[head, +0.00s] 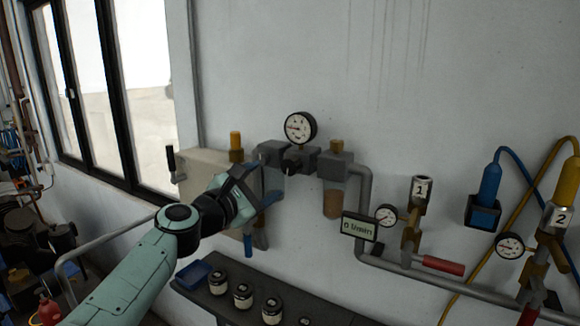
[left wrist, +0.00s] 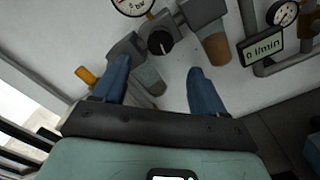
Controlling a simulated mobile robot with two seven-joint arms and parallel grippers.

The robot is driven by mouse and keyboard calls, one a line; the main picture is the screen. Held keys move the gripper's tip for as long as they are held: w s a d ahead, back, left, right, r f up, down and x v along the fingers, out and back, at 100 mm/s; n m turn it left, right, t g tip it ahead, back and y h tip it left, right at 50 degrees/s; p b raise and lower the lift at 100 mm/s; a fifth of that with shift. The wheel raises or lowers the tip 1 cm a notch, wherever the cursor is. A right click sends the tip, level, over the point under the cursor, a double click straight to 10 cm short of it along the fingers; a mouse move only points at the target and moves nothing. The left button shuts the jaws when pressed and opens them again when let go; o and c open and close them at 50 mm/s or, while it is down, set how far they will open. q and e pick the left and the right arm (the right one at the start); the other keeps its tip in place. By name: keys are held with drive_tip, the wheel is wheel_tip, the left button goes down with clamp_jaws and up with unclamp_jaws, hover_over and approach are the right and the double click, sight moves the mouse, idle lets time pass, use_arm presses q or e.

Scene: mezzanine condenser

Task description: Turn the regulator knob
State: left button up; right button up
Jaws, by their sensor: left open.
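The regulator knob (head: 292,164) is a small dark knob on the front of a grey wall-mounted regulator body (head: 305,158), below a round white gauge (head: 299,128). In the left wrist view the knob (left wrist: 160,42) shows beyond the fingers, between their lines, with a light mark on its face. My left gripper (head: 259,186) is open and empty, a little left of and below the knob in the head view. Its two blue fingers (left wrist: 158,78) are apart and do not touch the knob. My right gripper is in neither view.
A filter bowl (head: 332,200) hangs right of the regulator. A display reading "0 l/min" (head: 359,227) and grey piping lie lower right. A dark shelf (head: 325,312) with several jars runs below. A beige box (head: 205,170) is behind my arm. The wall above is clear.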

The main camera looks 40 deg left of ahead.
sight(288, 168)
use_arm(q)
drive_tip(key=w+p, duration=0.1)
drive_tip(key=w, duration=0.2)
drive_tip(key=w+p, duration=0.1)
drive_tip(key=w, duration=0.3)
drive_tip(key=w+a+p, duration=0.1)
drive_tip(key=w, duration=0.2)
drive_tip(key=shift+w+a+r, duration=0.1)
drive_tip(key=shift+w, duration=0.7)
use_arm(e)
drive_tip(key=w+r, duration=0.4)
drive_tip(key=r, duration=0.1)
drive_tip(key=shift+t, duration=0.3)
use_arm(q)
drive_tip(key=shift+s, duration=0.1)
drive_tip(key=shift+c, duration=0.9)
drive_tip(key=c, duration=0.8)
